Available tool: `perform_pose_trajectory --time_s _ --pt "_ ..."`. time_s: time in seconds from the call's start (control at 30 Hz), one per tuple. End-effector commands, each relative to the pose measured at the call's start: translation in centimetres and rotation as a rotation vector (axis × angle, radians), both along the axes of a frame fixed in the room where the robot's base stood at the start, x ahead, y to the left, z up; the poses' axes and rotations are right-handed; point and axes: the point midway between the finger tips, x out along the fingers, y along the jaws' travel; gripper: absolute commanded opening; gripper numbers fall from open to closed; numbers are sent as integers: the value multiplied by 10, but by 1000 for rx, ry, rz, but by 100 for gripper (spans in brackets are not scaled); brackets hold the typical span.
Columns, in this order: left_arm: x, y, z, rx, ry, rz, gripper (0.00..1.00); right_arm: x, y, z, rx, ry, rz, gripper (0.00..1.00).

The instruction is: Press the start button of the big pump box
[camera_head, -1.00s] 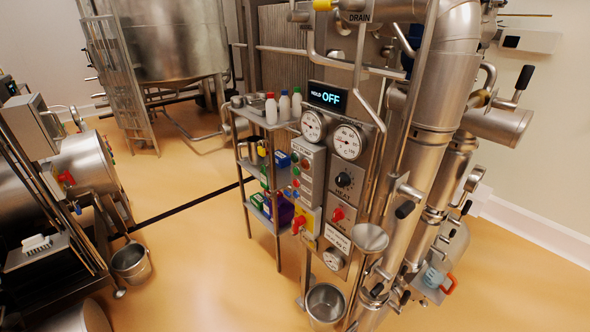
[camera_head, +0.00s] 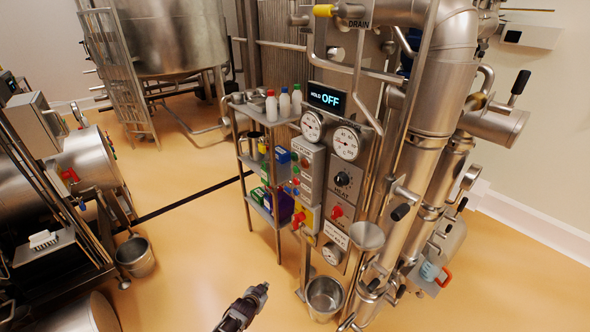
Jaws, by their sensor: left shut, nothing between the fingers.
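A grey control box (camera_head: 310,177) with a small label at its top hangs on the upright metal panel in the middle. The label is too small to read surely, so I cannot be certain it is the big pump box. Small coloured buttons show on it and along its left side; I cannot tell which is the start button. A red rotary switch (camera_head: 299,219) on yellow sits below the box. My left gripper (camera_head: 260,290) is shut and empty at the bottom, below and left of the box, well apart from it. My right gripper is out of view.
A shelf rack (camera_head: 276,218) with bottles and boxes stands just left of the panel. Thick pipes (camera_head: 438,95) rise at the right. Open floor (camera_head: 190,255) lies to the left.

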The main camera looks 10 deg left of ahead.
Motion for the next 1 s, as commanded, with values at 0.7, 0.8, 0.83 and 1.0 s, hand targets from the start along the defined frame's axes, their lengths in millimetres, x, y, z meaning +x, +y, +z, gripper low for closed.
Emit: perform_pose_trajectory --time_s 0.7,0.8,0.83,1.0 --pt "104 -19 190 225 -295 -151 0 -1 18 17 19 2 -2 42" --pt "113 -21 218 280 -335 -176 0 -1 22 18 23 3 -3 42" --pt "115 -21 227 297 -348 -183 0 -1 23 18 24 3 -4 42" --pt "127 -23 276 416 -416 -227 0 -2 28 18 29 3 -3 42"
